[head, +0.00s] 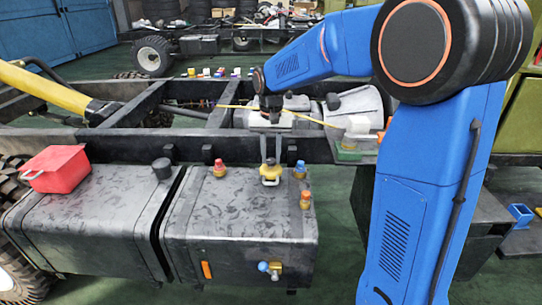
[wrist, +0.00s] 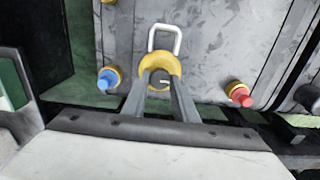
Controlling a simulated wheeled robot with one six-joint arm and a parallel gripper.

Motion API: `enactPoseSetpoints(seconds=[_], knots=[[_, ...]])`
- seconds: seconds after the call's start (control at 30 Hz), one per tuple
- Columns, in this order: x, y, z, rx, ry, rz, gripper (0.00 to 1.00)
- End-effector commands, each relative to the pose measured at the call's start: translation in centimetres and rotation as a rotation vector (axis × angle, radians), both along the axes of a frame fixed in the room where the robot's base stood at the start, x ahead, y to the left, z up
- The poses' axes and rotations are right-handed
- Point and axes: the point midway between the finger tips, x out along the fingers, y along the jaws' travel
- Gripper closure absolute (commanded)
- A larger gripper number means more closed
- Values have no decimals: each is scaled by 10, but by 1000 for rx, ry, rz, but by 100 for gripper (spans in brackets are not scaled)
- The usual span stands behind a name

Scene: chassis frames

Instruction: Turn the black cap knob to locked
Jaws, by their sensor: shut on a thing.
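My gripper (head: 270,164) points down at the top of the right-hand dark metal tank (head: 240,205). In the wrist view its two fingers (wrist: 160,92) are closed on a small dark cap knob (wrist: 160,77) with a short white mark. The knob sits inside a yellow round collar (wrist: 146,64), which also shows in the head view (head: 270,182). The fingers hide part of the knob and collar. A white loop (wrist: 164,31) stands beside the collar. Another black cap (head: 162,168) stands on the left tank, apart from my gripper.
A red-topped fitting (head: 219,168) and a blue-topped fitting (head: 300,169) stand close on either side of the collar. An orange-topped fitting (head: 305,200) is near the tank's right edge. A red can (head: 56,168) sits on the left tank. The chassis rail (head: 210,145) runs behind.

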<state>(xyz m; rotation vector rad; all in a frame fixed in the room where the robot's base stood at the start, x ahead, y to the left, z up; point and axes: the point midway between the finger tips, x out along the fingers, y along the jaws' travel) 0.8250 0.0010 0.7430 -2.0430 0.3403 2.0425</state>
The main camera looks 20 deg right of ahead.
Motion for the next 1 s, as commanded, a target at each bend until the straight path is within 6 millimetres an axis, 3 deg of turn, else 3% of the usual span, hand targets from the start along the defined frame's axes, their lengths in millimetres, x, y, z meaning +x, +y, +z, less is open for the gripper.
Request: enactPoseSetpoints(seconds=[0.17,0.2,0.27,0.67,1.0], knots=[[0,0,1,1,-1,0,97],[0,0,1,1,-1,0,65],[0,0,1,1,-1,0,55],[0,0,7,1,-1,1,55],[1,0,66,1,-3,1,55]])
